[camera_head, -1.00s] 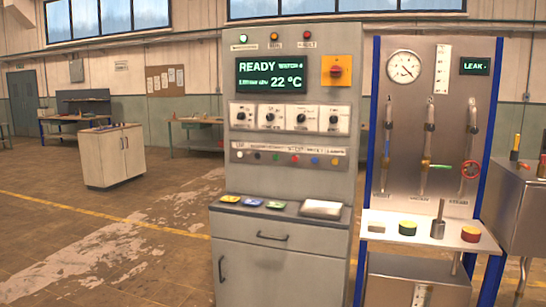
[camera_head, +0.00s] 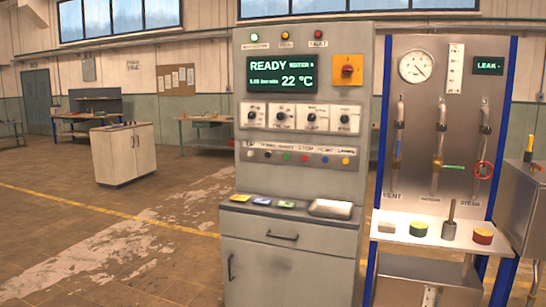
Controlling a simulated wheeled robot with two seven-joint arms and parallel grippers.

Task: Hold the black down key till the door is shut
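The grey control cabinet (camera_head: 305,110) stands in the middle of the camera_head view. A row of small coloured keys runs across its lower panel. The black key (camera_head: 267,155) looks to be second from the left in this row; the labels above are too small to read surely. The green display (camera_head: 282,75) reads READY and 22 °C. I cannot pick out a chamber or the door in this view. Neither of my grippers is in view, and nothing touches the keys.
A ledge (camera_head: 285,208) with coloured cards and a pale block juts out below the keys. A valve panel (camera_head: 440,130) with a gauge and a shelf stands at right. A white cupboard (camera_head: 123,155) stands further back at left. The floor (camera_head: 120,240) at front left is clear.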

